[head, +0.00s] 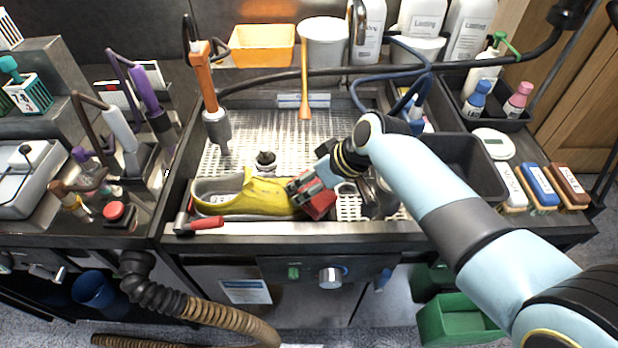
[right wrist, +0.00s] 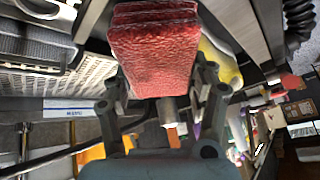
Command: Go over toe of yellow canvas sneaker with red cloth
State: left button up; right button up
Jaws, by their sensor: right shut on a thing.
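The yellow canvas sneaker (head: 255,195) lies on its long side along the front of the perforated tray, with its toe toward the right. My right gripper (head: 306,190) is at the toe end, shut on the folded red cloth (head: 319,204). The cloth is against or very close to the toe; the gripper hides the exact contact. In the right wrist view the red cloth (right wrist: 155,50) sits between the fingers, with part of the yellow sneaker (right wrist: 220,60) just behind it. My left gripper is not in view.
The perforated tray (head: 240,150) has free room behind the sneaker. A red-handled tool (head: 205,223) lies at its front left edge. A dark bin (head: 460,165) and several brushes (head: 540,185) stand on the right. A hanging orange tool (head: 205,85) is behind the sneaker.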

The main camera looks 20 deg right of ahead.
jog(key=shift+s+a+f, duration=0.15)
jog(key=shift+s+f, duration=0.25)
jog(key=shift+s, duration=0.15)
jog(key=shift+d+r+p, duration=0.2)
jog(key=shift+r+p, duration=0.95)
jog(key=shift+r, duration=0.05)
jog(key=shift+c, duration=1.3)
jog(key=shift+d+r, duration=0.1)
jog(key=shift+r, duration=0.2)
jog(key=shift+c, duration=0.8)
jog(key=shift+s+d+r, duration=0.1)
jog(key=shift+r, duration=0.45)
jog(key=shift+s+d+r, duration=0.1)
jog(key=shift+r, duration=0.4)
jog(key=shift+d+r, duration=0.1)
jog(key=shift+r, duration=0.2)
jog(key=shift+w+d+r, duration=0.15)
jog(key=shift+w+r, duration=0.05)
jog(key=shift+r, duration=0.1)
jog(key=shift+r, duration=0.1)
jog(key=shift+d+r, duration=0.2)
jog(key=shift+r, duration=0.5)
jog(key=shift+d+r, duration=0.15)
jog(key=shift+r, duration=0.55)
